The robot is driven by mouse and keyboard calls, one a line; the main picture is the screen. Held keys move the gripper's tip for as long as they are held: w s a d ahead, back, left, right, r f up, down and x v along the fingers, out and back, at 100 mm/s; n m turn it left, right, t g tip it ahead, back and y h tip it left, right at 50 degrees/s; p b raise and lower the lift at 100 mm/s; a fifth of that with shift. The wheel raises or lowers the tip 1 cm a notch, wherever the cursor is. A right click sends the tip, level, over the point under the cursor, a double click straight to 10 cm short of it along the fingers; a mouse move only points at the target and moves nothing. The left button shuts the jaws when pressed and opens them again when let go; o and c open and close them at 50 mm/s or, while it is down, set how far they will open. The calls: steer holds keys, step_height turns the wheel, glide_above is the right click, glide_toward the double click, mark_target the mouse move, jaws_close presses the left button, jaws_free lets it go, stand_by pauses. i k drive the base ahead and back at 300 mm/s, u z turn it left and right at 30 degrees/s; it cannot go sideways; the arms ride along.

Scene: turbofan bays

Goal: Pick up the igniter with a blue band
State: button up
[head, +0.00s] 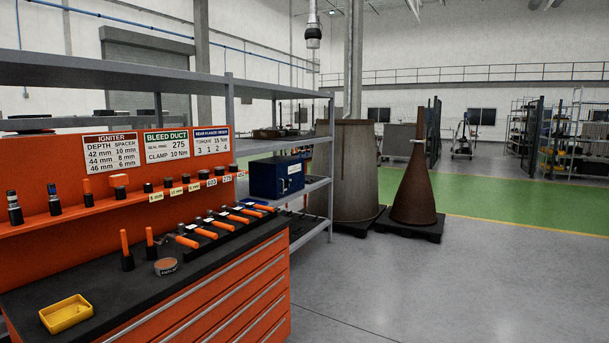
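My gripper is not in view.
The orange cart has a dark worktop (60,283) with a yellow tray (66,314), a round tin (166,266) and several orange-handled tools. A grey shelf unit (262,88) stands behind, holding a blue box (277,177). Open floor (430,285) lies right of the cart.

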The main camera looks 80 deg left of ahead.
mark_target(52, 196)
steer(key=u, duration=2.8)
steer(key=i, duration=2.05)
steer(key=u, duration=2.35)
